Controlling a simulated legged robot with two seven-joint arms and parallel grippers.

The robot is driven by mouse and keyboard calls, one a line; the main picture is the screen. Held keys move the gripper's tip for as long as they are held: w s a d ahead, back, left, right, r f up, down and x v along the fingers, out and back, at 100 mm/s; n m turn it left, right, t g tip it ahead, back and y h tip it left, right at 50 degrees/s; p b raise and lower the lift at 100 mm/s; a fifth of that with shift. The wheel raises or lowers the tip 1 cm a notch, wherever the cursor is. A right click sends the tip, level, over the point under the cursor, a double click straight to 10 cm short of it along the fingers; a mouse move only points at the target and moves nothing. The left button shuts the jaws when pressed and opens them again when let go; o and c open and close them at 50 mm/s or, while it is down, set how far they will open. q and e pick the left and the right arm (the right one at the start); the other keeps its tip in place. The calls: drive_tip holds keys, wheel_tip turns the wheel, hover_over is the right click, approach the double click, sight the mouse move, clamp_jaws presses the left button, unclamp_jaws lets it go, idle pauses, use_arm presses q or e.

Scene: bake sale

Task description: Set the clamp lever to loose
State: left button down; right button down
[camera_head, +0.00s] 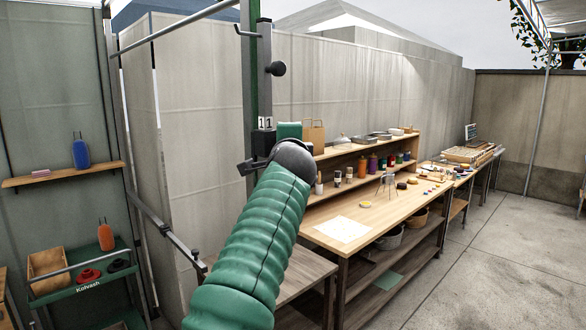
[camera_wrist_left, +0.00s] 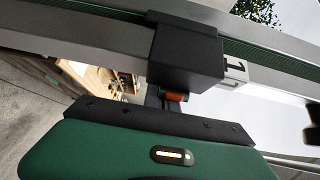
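A dark clamp block (camera_wrist_left: 187,52) sits around a grey and green post in the left wrist view, beside a white label with a "1". A small orange-red piece (camera_wrist_left: 174,96) shows under the block; it may be the lever, and its setting cannot be read. In the head view the upright post (camera_head: 265,70) carries a black knob and a numbered label. My green left arm reaches up to the post, and its gripper (camera_head: 250,165) is at the clamp, mostly hidden behind the wrist. Its fingertips and any contact are hidden. My right gripper is out of view.
A wooden table (camera_head: 400,210) with jars, a paper sheet and small items stands to the right. A low table (camera_head: 300,270) is beside my arm. A wall shelf (camera_head: 60,175) and a green cart (camera_head: 85,285) stand at left. Open floor lies at far right.

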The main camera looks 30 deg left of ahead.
use_arm(q)
drive_tip(key=n+g+y+p, duration=0.2)
drive_tip(key=n+y, duration=0.1)
drive_tip(key=a+n+g+y+p, duration=0.1)
drive_tip(key=y, duration=0.1)
drive_tip(key=shift+s+r+g, duration=0.4)
drive_tip(key=shift+d, duration=0.1)
idle(1.3)
